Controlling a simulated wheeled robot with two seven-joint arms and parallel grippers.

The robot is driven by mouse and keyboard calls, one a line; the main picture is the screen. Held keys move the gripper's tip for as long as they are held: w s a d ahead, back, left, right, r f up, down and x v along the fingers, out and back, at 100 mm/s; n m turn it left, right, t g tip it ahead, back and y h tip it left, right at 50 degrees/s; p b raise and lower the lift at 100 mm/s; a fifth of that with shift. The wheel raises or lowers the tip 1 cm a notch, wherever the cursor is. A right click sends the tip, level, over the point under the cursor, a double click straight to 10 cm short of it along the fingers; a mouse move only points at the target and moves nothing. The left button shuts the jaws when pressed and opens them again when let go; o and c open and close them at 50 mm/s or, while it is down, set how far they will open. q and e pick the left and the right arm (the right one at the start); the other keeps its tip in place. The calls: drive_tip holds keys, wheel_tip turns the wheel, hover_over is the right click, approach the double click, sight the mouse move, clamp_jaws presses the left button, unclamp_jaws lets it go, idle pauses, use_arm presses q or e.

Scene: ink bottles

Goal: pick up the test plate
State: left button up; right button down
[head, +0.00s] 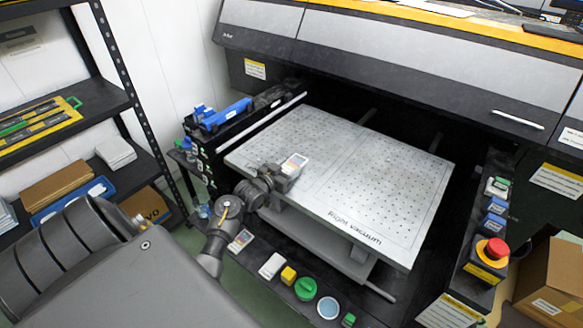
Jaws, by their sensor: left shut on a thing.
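The test plate (296,162) is a small pale plate with coloured patches on its face. It is over the near left part of the perforated metal bed (370,180) marked "Right vacuum". My left gripper (281,174) reaches in from the left and is shut on the plate's near edge. The fingertips are small and partly hidden by the plate and wrist. I cannot tell whether the plate touches the bed or is just above it. My right gripper is not in view.
A red emergency button (495,248) stands at right. A shelf rack (75,105) is at left. Most of the bed is clear.

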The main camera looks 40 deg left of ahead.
sight(290, 169)
use_arm(q)
drive_tip(key=shift+r, duration=0.15)
drive_tip(key=shift+r, duration=0.35)
drive_tip(key=r, duration=0.1)
drive_tip(key=r+b, duration=0.1)
drive_tip(key=shift+d+r, duration=0.2)
drive_tip(key=shift+r, duration=0.15)
drive_tip(key=s+d+r, duration=0.3)
drive_tip(key=s+d, duration=0.1)
drive_tip(key=d, duration=0.3)
drive_tip(key=s+d+r+b, duration=0.1)
drive_tip(key=s+d+r, duration=0.3)
drive_tip(key=d, duration=0.4)
drive_tip(key=s+d+r+b, duration=0.1)
drive_tip(key=s+d+r, duration=0.3)
drive_tip(key=d, duration=0.4)
drive_tip(key=shift+r, duration=0.15)
